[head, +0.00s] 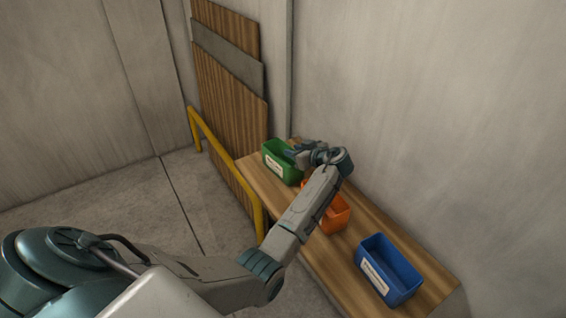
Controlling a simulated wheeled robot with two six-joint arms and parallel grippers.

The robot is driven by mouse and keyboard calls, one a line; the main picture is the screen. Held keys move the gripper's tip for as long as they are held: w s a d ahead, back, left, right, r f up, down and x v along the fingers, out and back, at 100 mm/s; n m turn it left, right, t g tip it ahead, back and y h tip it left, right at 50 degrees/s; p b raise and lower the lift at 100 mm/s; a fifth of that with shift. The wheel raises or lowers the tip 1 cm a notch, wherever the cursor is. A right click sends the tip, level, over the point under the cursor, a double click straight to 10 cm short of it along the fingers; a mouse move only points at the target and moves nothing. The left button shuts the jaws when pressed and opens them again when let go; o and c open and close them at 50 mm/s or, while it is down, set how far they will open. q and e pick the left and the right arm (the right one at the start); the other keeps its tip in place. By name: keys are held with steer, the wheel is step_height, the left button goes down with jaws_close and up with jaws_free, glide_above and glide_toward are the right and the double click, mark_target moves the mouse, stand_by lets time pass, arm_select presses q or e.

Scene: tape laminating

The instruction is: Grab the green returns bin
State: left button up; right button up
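The green bin (280,165) stands upright at the far end of a wooden bench, with a white label on its front. My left arm reaches across the bench, and my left gripper (295,152) is at the right rim of the green bin. The gripper is small and partly hidden by its own wrist, so I cannot tell whether its fingers are open, or whether they touch the bin. My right gripper is not in view.
An orange bin (335,218) sits mid-bench, partly hidden behind my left forearm. A blue bin (388,270) stands at the near end of the wooden bench (428,291). A yellow rail (225,158) and wooden boards (228,95) stand left of the bench. A wall borders the right.

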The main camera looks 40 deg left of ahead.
arm_select(q)
jaws_close()
steer(key=shift+r, duration=0.15)
